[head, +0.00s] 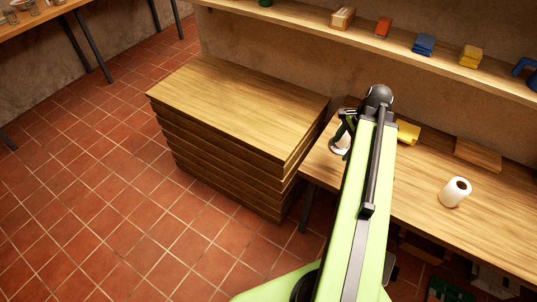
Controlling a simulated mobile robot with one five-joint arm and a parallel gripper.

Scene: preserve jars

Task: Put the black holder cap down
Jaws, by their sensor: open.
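My gripper (343,134) is at the far end of my green arm, low over the left end of the wooden workbench (415,205). It is open, small in the picture and partly hidden by the arm. A pale, round-edged thing (338,148) shows just below the gripper on the bench; I cannot tell what it is or whether the gripper touches it. I cannot make out the black holder cap; the arm hides part of the bench around the gripper.
A wooden drawer block (235,110) with a bare top stands left of the bench. A yellow thing (408,131), a wooden board (478,153) and a white paper roll (455,193) are on the bench. The wall shelf (400,48) holds several coloured objects. Tiled floor lies open at left.

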